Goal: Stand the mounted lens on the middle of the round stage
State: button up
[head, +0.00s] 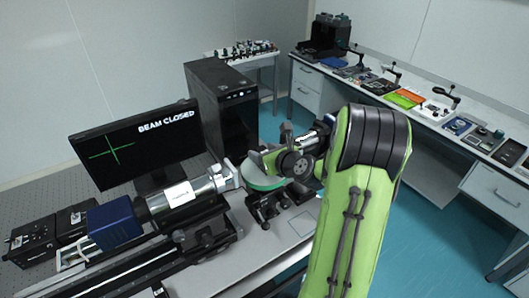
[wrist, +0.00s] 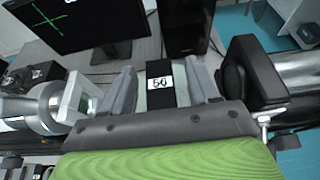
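A black block with a white "50" label, which looks like the lens mount (wrist: 160,72), stands upright between the two grey fingers of my gripper (wrist: 163,78) in the wrist view. A gap shows on each side of it, so the fingers appear open around it and not touching. Its lower end is hidden by my gripper body, and the glass is not visible from this side. In the head view my wrist covers the mount.
A silver tube (head: 190,192) ends close to the left of my gripper. A black-ended device (wrist: 250,72) is close to the right. A monitor (head: 130,148) reading "BEAM CLOSED" and a black computer tower (head: 222,105) stand behind. A bench with tools (head: 400,97) lies at right.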

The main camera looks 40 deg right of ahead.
jog(key=d+v, duration=0.1)
jog(key=v, duration=1.1)
jog(key=s+a+n+g+y, duration=0.35)
jog(key=a+n+g, duration=0.25)
jog(key=a+n, duration=1.45)
jog(key=s+a+r+n+g+h, duration=0.1)
jog(key=s+r+n+h, duration=0.1)
jog(key=s+n, duration=1)
jog(key=n, duration=0.4)
jog(key=shift+s+a+g+h+b, duration=0.2)
jog(key=shift+a+g+h+b, duration=0.05)
jog(key=shift+g+h+b, duration=0.15)
